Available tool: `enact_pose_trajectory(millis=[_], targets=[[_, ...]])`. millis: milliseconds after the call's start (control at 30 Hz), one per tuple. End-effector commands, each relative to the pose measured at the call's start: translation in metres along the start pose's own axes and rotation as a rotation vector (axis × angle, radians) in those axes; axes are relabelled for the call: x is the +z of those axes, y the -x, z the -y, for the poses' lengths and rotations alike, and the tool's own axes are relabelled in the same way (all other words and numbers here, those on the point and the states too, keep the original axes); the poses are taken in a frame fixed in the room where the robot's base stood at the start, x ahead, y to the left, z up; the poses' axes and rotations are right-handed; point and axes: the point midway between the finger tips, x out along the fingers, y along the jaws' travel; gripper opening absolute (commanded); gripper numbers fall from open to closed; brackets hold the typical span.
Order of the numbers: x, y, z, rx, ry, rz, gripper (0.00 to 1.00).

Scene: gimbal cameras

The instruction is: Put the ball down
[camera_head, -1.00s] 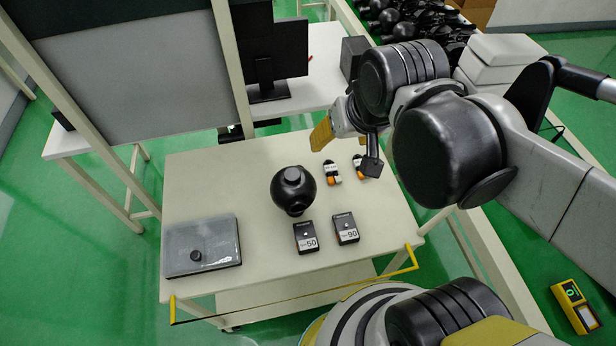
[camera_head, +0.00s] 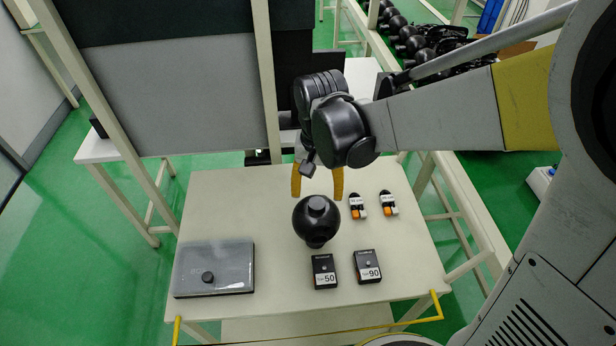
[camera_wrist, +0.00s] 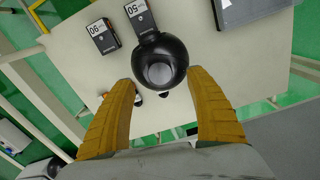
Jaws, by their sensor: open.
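The black ball (camera_head: 316,222), with a flat round top, sits on the cream table (camera_head: 215,200). In the wrist view the ball (camera_wrist: 160,62) lies ahead of my fingertips, with its flat grey face towards the camera. My gripper (camera_head: 317,192) has two yellow fingers, spread open, just behind the ball in the head view. In the wrist view my gripper (camera_wrist: 162,85) shows nothing held between the fingers. The fingertips are close to the ball; whether they touch it I cannot tell.
Two black boxes marked 50 (camera_head: 324,271) and 90 (camera_head: 367,266) stand in front of the ball. A grey flat case (camera_head: 214,268) is at the left. A board stands behind the table.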

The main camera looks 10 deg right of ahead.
Motion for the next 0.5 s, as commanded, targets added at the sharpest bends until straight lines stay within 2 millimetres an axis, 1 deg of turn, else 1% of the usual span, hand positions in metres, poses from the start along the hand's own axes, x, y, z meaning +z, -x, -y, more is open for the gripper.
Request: enact_pose_trajectory(millis=[167,400,500], targets=[[-0.001,-0.013,0.000,0.000,0.000,0.000,0.65],[-0.004,-0.050,0.000,0.000,0.001,-0.001,0.65],[-0.004,-0.056,0.000,0.000,0.001,-0.001,0.65]])
